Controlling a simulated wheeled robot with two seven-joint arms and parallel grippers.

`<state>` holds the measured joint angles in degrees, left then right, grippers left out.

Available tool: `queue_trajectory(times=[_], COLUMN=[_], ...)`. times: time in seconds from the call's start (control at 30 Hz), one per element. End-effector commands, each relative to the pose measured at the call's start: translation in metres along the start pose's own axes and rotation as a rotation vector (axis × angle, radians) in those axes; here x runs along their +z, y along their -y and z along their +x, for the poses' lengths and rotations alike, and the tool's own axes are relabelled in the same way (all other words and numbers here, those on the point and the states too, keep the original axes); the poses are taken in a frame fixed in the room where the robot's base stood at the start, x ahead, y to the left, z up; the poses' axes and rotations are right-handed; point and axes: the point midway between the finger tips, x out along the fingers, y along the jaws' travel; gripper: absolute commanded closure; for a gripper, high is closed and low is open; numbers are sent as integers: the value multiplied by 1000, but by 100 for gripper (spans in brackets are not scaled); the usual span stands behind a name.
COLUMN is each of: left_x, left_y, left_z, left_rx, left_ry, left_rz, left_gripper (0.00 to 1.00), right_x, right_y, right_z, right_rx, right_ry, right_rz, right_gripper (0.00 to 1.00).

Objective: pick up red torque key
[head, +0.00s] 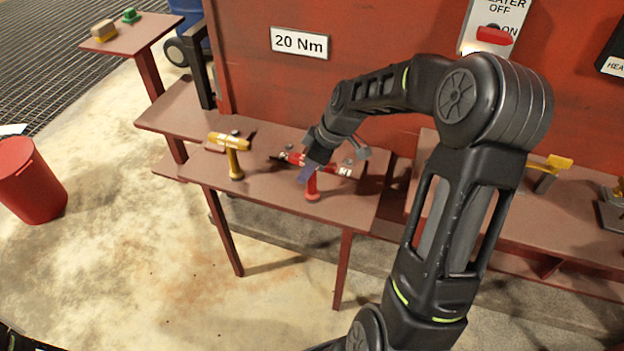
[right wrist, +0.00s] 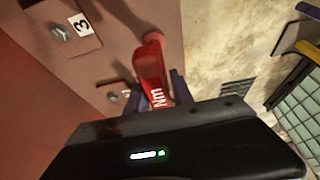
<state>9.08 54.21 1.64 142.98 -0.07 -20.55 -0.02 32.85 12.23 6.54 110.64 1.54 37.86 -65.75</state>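The red torque key (head: 312,188) stands upright on its round foot on the brown bench (head: 345,207). Its crossbar is partly hidden behind my right gripper (head: 307,172) in the head view. In the right wrist view, the red key (right wrist: 150,68), with white "Nm" lettering, lies between the two dark fingers of my right gripper (right wrist: 161,92). The fingers sit close on both sides of it; whether they press on it cannot be told. My left gripper is not in view.
A yellow torque key (head: 234,160) stands left of the red one on the same bench. A numbered tag (right wrist: 81,24) lies by a round knob. A "20 Nm" sign (head: 299,43) is on the red wall behind. A red bin (head: 30,182) stands on the floor at left.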

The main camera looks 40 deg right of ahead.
Motion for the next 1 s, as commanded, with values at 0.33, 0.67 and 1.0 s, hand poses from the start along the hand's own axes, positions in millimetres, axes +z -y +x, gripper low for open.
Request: queue_trajectory(times=[0.33, 0.67, 1.0], left_x=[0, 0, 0], left_y=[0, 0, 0], left_z=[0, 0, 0], left_rx=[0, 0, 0], left_ry=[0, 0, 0], left_rz=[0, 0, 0], left_gripper=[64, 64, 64], right_x=[0, -1, -4], right_y=[0, -1, -1], right_z=[0, -1, -7], right_rx=[0, 2, 4], right_ry=[0, -2, -3], right_rz=[0, -1, -2], right_gripper=[100, 100, 100])
